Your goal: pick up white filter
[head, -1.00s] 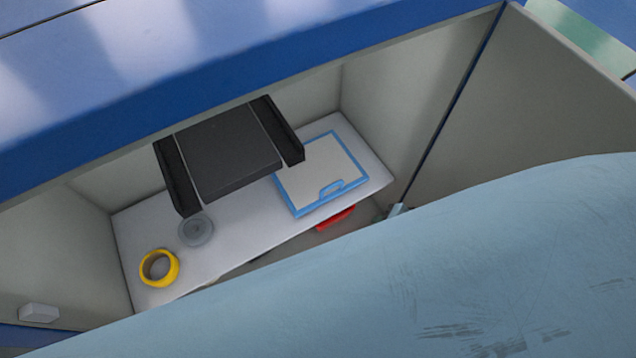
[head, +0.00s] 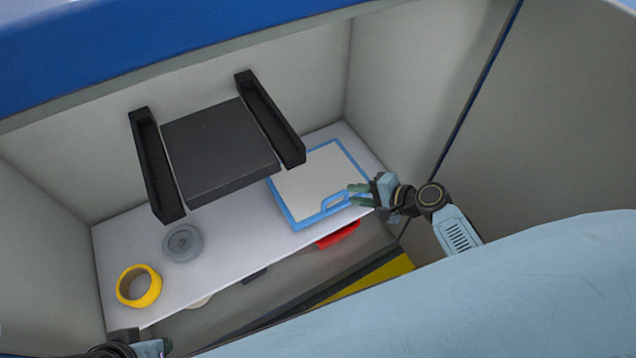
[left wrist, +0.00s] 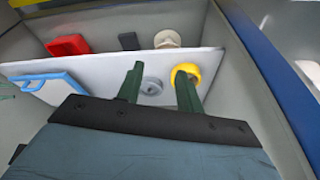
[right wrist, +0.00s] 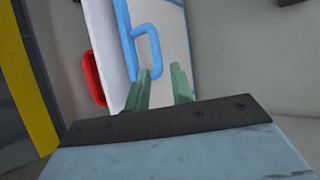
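The white filter (head: 308,182) is a flat white panel with a blue frame and a blue handle (head: 347,197). It lies on the white shelf at the right. My right gripper (head: 358,191) is at the handle's right end; its fingers are apart. In the right wrist view the handle (right wrist: 155,52) shows just beyond the open fingertips (right wrist: 160,70); I cannot tell if they touch it. My left gripper (left wrist: 158,72) is open and empty in the left wrist view, its fingers pointing toward the grey disc and yellow ring. The filter's blue edge (left wrist: 45,78) shows at the left there.
The white shelf (head: 225,262) also holds a grey disc (head: 183,244) and a yellow ring (head: 139,287). A black bracketed block (head: 220,150) stands above it. A red object (head: 338,236) lies below the shelf's front edge. Grey cabinet walls enclose the sides.

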